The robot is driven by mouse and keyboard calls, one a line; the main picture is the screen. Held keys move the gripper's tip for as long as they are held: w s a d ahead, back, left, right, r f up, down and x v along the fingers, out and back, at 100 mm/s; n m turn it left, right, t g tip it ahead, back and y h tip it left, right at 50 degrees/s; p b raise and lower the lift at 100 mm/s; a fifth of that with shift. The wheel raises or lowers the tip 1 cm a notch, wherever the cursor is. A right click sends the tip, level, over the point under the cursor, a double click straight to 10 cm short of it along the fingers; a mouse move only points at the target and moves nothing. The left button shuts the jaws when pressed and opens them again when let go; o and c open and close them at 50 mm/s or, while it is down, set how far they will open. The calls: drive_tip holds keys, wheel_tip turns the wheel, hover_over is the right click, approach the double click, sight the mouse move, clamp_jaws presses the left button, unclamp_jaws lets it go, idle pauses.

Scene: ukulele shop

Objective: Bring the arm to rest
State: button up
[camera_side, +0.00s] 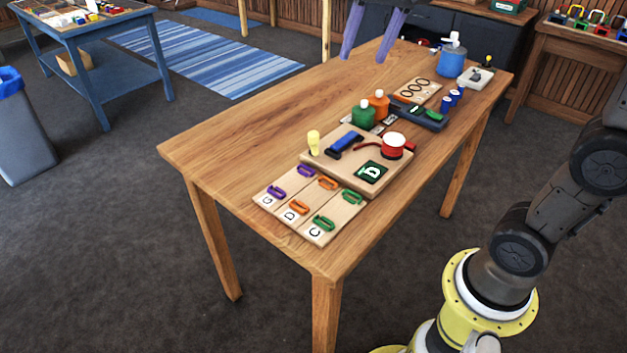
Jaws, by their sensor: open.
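My gripper (364,57) shows at the top of the side view, with two purple fingers spread apart and nothing between them. It hangs over the far left part of the wooden table (240,135), and its fingertips look clear of the items there. How high it is above the tabletop is hard to tell. The upper part of the gripper is cut off by the frame edge. My arm's lower links rise at the right, beside the table.
A board with coloured clips and letters (328,226) lies near the front. Behind it are a wooden block with a red spool (393,145), green (362,117) and orange (379,104) bottles, a dark tray (425,121) and a blue pump bottle (452,62). The left tabletop is bare.

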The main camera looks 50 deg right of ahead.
drive_tip(key=s+a+f+n+t, duration=0.1)
drive_tip(key=s+f+n, duration=0.3)
drive_tip(key=s+f, duration=0.2)
drive_tip(key=s+a+f+n+t, duration=0.1)
drive_tip(key=s+f+n, duration=0.2)
drive_tip(key=s+f, duration=0.4)
drive_tip(key=s, duration=0.4)
drive_tip(key=shift+n, duration=0.4)
